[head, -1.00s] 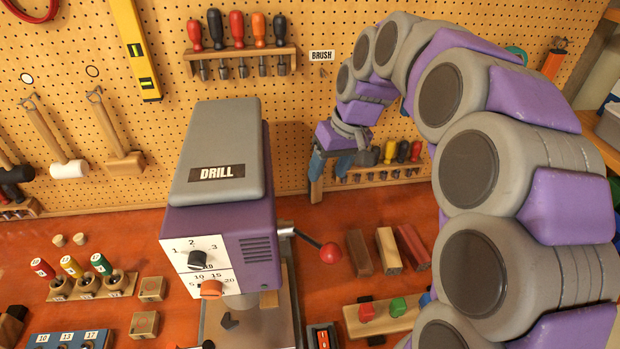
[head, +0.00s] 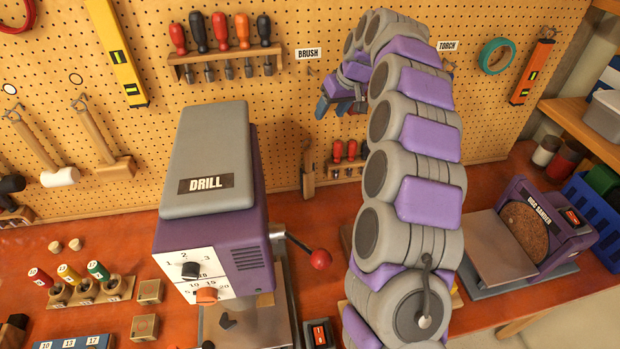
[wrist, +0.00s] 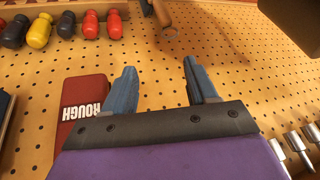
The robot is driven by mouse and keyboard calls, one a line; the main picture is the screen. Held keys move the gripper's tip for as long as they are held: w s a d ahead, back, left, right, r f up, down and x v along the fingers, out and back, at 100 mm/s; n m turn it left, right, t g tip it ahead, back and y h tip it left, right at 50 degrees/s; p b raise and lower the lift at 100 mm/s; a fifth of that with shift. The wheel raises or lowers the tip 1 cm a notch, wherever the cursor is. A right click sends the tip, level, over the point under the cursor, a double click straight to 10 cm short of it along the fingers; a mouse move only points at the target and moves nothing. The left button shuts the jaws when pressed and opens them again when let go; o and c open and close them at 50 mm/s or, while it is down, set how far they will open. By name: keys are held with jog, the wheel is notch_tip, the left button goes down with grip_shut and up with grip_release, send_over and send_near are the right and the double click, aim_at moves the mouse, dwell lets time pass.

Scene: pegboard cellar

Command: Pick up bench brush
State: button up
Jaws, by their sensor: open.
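A slim wooden piece with a dark part, which looks like the bench brush (head: 308,176), stands upright against the pegboard at the back of the bench. In the wrist view a brown handle with a tan end, apparently the same piece (wrist: 162,14), shows at the top edge, beyond my fingertips. I cannot make out its bristles. My gripper (head: 335,106) is in front of the pegboard, above this piece and a little right of it. Its blue fingers (wrist: 158,72) are apart with nothing between them. The hook under the BRUSH label (head: 308,53) is bare.
A drill press (head: 215,190) with a red-knobbed lever stands left of my arm. A screwdriver rack (head: 225,55) hangs upper left. A red block marked ROUGH (wrist: 82,112) is close to my gripper. A disc sander (head: 530,235) stands on the right.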

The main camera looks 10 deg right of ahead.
jog(key=b, duration=0.1)
send_over(310, 145)
jog(key=s, duration=0.2)
jog(key=f, duration=0.9)
jog(key=shift+w+a, duration=0.2)
jog(key=shift+a, duration=0.05)
jog(key=shift+w+d+f, duration=0.1)
jog(key=shift+f, duration=0.15)
jog(key=shift+d+f, duration=0.15)
jog(key=shift+d, duration=0.2)
jog(key=x, duration=0.2)
jog(key=b+x, duration=0.1)
jog(key=x, duration=0.1)
jog(key=shift+d+f, duration=0.1)
jog(key=shift+f, duration=0.4)
jog(key=shift+w+a, duration=0.1)
jog(key=shift+a, duration=0.25)
jog(key=shift+a+r, duration=0.1)
jog(key=shift+a, duration=0.15)
jog(key=shift+c, duration=0.2)
jog(key=shift+d, duration=0.75)
jog(key=c, duration=0.5)
jog(key=shift+d, duration=0.15)
jog(key=shift+c, duration=1.3)
jog(key=shift+a, duration=0.35)
grip_shut()
jog(key=shift+a, duration=0.4)
